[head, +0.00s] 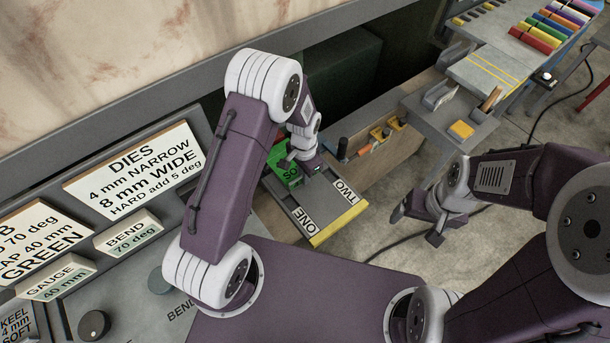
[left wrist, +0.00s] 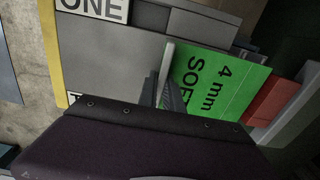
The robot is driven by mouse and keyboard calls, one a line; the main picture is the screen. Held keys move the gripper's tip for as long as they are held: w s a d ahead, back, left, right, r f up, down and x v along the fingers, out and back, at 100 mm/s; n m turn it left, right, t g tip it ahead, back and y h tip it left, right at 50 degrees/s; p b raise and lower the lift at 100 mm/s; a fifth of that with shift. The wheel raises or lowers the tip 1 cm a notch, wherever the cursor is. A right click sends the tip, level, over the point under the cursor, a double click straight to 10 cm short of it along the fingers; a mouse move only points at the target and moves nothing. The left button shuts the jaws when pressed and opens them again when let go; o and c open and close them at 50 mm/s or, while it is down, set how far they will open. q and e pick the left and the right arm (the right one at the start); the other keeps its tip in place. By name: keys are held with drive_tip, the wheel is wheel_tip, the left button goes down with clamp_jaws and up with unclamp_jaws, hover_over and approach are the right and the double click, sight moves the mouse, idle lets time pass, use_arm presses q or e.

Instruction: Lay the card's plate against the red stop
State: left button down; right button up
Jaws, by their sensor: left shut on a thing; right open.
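The green plate marked "4 mm SOFT" (left wrist: 215,78) lies on the grey tray (left wrist: 110,60); part of it also shows in the head view (head: 284,163). My left gripper (left wrist: 168,88) is shut on a thin pale upright piece at the green plate's near edge, apparently its grip tab. The red stop (left wrist: 272,99) is beside the plate's far edge in the left wrist view. They look very close, but I cannot tell whether they touch. My right gripper (head: 436,218) is open and empty above the floor. A card (head: 18,322) reads "KEEL 4 mm SOFT".
Other cards (head: 135,172) lie on the left panel. A bench with tools (head: 375,140) and a grey side table (head: 455,120) stand beyond.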

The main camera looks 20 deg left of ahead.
use_arm(q)
drive_tip(key=shift+w+a, duration=0.2)
drive_tip(key=shift+a, duration=0.05)
drive_tip(key=c, duration=0.9)
unclamp_jaws()
drive_tip(key=shift+c, duration=0.2)
drive_tip(key=shift+r+p, duration=2.15)
drive_tip(key=shift+r, duration=0.4)
